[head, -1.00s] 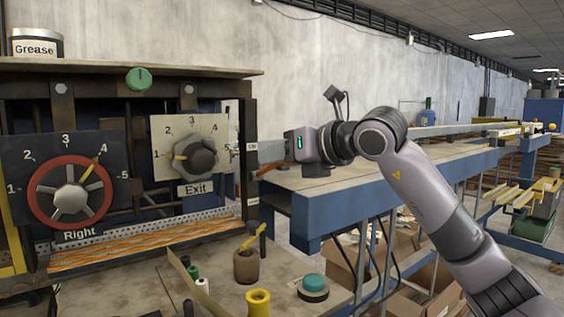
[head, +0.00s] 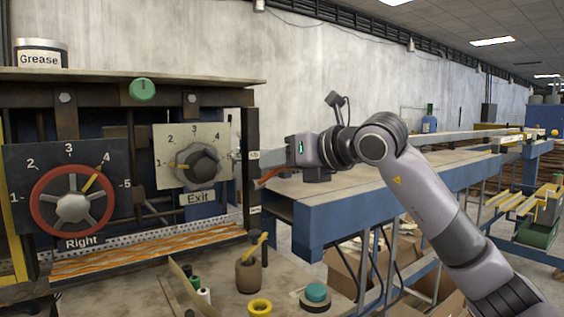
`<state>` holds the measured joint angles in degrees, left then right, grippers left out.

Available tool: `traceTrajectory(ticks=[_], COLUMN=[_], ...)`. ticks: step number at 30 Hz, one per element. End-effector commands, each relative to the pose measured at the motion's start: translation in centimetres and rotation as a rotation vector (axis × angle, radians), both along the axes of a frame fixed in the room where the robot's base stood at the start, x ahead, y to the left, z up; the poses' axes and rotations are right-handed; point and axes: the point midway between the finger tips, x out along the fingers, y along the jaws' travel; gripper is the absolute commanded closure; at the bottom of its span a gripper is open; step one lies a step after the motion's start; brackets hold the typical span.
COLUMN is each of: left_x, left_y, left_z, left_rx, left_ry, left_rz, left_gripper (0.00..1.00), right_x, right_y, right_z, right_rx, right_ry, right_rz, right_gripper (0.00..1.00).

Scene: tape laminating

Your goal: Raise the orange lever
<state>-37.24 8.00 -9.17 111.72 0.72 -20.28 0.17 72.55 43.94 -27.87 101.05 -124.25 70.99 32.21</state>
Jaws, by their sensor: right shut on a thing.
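The orange lever (head: 269,175) sticks out from the right side post of the machine, next to a small label. Only a short orange-red piece of it shows, sloping up to the right toward my gripper. My right gripper (head: 284,169) is at the lever's outer end and is shut on it. Its fingers are small and partly hidden in the head view. My left gripper is out of view.
The machine carries a red Right dial (head: 72,207) and a grey Exit dial (head: 197,165). A long blue-sided table (head: 345,215) stands behind my right arm. A jar (head: 248,275), a yellow spool (head: 259,307) and a teal-topped disc (head: 316,295) sit on the front worktop.

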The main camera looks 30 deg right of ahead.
Motion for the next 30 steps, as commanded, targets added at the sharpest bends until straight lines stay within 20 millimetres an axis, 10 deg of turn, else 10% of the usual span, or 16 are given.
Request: traceTrajectory(ticks=[17,18,20,30], left_x=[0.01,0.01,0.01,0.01], left_y=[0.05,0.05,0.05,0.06], left_z=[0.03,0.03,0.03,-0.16], left_rx=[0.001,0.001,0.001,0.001], left_ry=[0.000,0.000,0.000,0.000], left_rz=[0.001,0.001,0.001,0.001], left_gripper=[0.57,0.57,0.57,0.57], right_x=[-0.05,-0.04,-0.04,-0.26], right_y=[0.08,0.08,0.09,-0.03], right_z=[0.63,0.63,0.59,0.29], right_rx=[0.010,0.010,0.010,0.006], right_ry=[-0.019,-0.019,-0.018,-0.010], right_rz=[0.004,0.004,0.005,0.003], right_gripper=[1.00,0.60,0.41,0.40])
